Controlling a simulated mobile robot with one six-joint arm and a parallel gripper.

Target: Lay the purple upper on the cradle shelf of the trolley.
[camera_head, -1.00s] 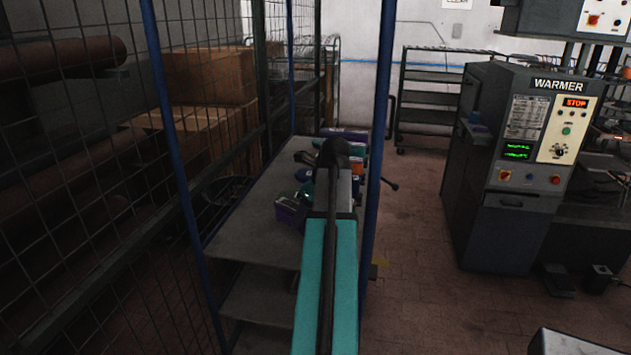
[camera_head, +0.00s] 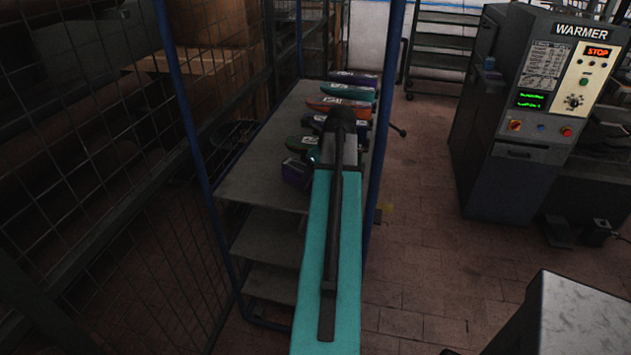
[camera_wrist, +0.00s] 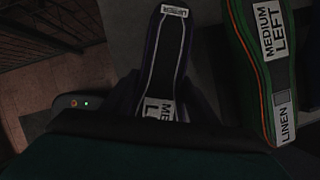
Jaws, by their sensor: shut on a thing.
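A dark purple upper (camera_wrist: 168,65) with white-edged trim and white labels lies between the jaws of my gripper (camera_wrist: 160,98) in the wrist view. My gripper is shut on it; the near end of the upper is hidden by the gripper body. In the head view this purple upper (camera_head: 295,173) shows at the front of a row on a grey shelf (camera_head: 255,180), partly behind my arm. Another purple upper (camera_head: 352,78) lies at the far end of the row. I cannot tell whether the held upper still touches the shelf. I cannot clearly identify the trolley's cradle shelf.
A green upper (camera_wrist: 265,60), labelled medium left, linen, lies close right of the gripper in the wrist view. Teal (camera_head: 347,92), orange (camera_head: 335,104) and blue uppers lie behind. Blue posts (camera_head: 180,100) and wire mesh stand left; the warmer (camera_head: 540,110) stands right.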

